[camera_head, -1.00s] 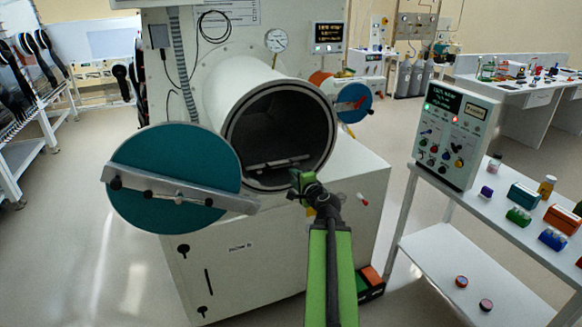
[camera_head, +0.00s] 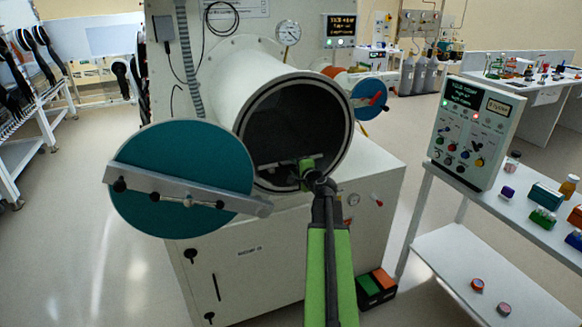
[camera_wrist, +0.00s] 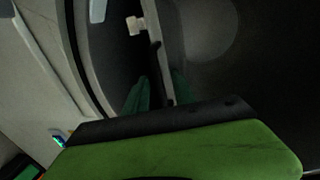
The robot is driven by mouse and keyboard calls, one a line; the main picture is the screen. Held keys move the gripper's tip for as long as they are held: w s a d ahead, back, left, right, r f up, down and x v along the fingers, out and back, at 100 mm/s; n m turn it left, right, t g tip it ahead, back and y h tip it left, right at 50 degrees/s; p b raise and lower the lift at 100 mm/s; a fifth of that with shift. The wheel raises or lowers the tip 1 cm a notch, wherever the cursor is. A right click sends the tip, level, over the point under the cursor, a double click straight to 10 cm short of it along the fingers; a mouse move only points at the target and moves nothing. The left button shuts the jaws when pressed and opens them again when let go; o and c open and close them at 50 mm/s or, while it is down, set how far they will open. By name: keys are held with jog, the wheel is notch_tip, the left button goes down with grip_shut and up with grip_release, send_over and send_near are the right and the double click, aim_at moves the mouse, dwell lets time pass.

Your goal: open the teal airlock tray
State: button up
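The round teal airlock door (camera_head: 180,160) stands swung open to the left of the white airlock tube (camera_head: 250,60), with a grey bar across it. The tube's mouth is open and dark inside. The front edge of the tray (camera_head: 280,164) shows low in the mouth; its grey front plate also shows in the wrist view (camera_wrist: 168,35), with a white knob and a dark handle bar. My gripper (camera_head: 307,166) is at the mouth, at the right part of the tray front. In the wrist view its green fingers (camera_wrist: 160,93) are apart, either side of the plate's edge; contact is unclear.
A control panel (camera_head: 477,130) stands on a white shelf table at the right, with small bottles and boxes. A smaller blue round port (camera_head: 369,98) is right of the tube. Floor at the left is clear.

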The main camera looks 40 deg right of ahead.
grip_shut()
dwell(1.4)
